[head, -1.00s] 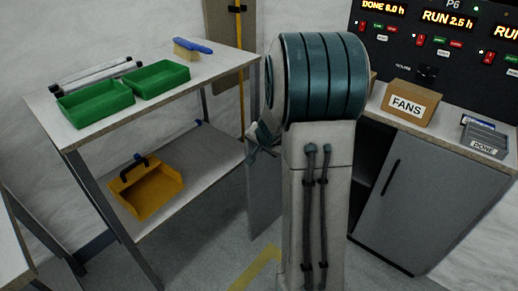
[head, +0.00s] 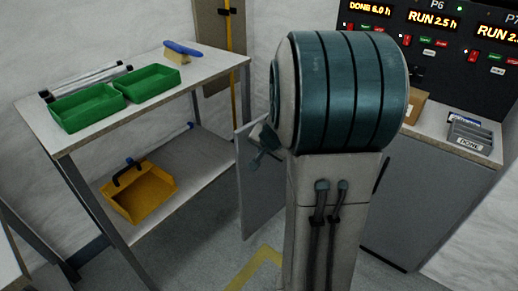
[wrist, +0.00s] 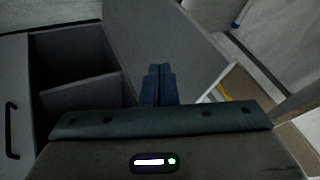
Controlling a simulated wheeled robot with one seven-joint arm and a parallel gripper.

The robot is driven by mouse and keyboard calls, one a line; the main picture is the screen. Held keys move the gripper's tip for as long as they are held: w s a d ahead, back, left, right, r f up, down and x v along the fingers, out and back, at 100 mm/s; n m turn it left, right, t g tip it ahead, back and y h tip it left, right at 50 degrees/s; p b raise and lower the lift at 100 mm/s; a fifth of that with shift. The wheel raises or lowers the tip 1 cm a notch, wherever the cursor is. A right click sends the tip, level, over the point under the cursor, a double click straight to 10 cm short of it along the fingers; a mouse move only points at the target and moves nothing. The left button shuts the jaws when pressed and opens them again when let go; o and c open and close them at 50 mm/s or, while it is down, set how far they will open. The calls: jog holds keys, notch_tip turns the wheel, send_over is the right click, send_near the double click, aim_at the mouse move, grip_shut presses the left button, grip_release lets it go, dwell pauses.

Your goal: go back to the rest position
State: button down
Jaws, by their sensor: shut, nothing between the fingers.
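My gripper (wrist: 158,84) shows in the wrist view with its two dark fingers together and nothing between them. It points toward an open grey cabinet door (wrist: 165,40), apart from it as far as I can tell. In the head view my arm's large teal joint and pale link fill the middle. A small part of my gripper's end (head: 262,145) shows to the left of that joint, in front of the open door (head: 258,190); its fingertips are hard to make out there.
A grey cabinet (head: 420,205) with its door open stands right, under a control panel (head: 455,40).

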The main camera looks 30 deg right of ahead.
jog(key=s+r, duration=0.1)
jog(key=a+r+p, duration=0.1)
jog(key=s+r, duration=0.1)
jog(key=r, duration=0.1)
jog(key=shift+s+a+p, duration=0.3)
jog(key=shift+a+p, duration=0.05)
jog(key=shift+p, duration=0.05)
jog(key=s+a+r+n+g+y+p, duration=0.1)
jog(key=s+a+r+n+p, duration=0.2)
jog(key=s+a+r+p, duration=0.25)
jog(key=s+a+r+n+g+y+p, duration=0.1)
jog(key=s+a+r+n+y+p, duration=0.2)
jog(key=a+r, duration=0.45)
jog(key=s+a+r+n+g+h+p, duration=0.2)
jog(key=s+r+n+p, duration=0.2)
jog(key=s+r+p, duration=0.3)
jog(key=s, duration=0.2)
jog(key=shift+s+a+r+n+h+p, duration=0.3)
jog(key=shift+a+r+n+h+p, duration=0.05)
jog(key=shift+n+h+p, duration=0.05)
